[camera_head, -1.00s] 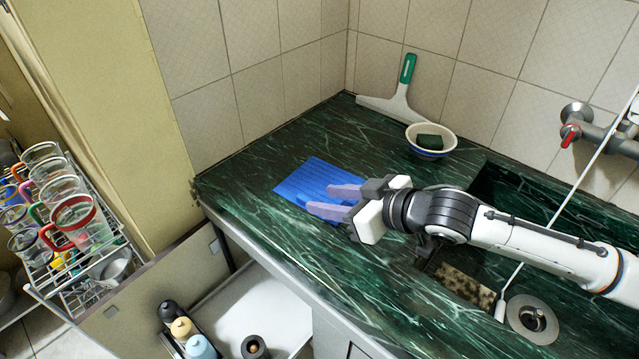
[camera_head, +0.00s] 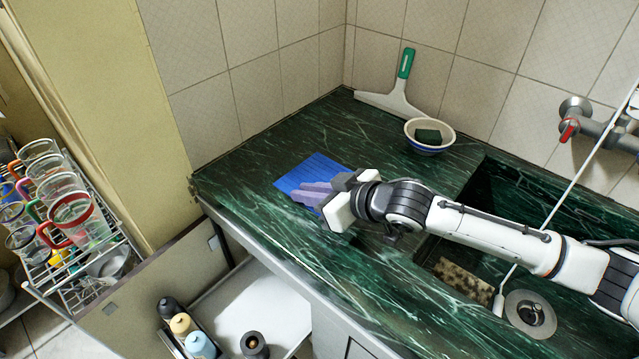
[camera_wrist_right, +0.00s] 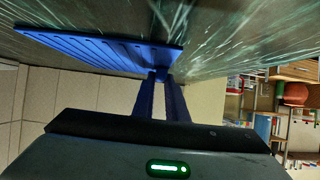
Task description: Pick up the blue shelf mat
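The blue shelf mat (camera_head: 308,170) lies on the green marble counter, its near right part hidden by my right gripper. It is ribbed and also shows in the right wrist view (camera_wrist_right: 100,50), running to the left from the fingertips. My right gripper (camera_head: 312,192) is at the mat's near edge, its two fingers close together. In the wrist view the right gripper's fingertips (camera_wrist_right: 160,76) meet at the mat's right end, with a narrow gap that the mat's edge appears to fill. I see no clear lift off the counter. My left gripper is in neither view.
On the counter (camera_head: 255,185) stand a bowl with a green sponge (camera_head: 430,137) and a squeegee (camera_head: 400,85) against the wall. The sink (camera_head: 480,200) is right, under a tap (camera_head: 572,128).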

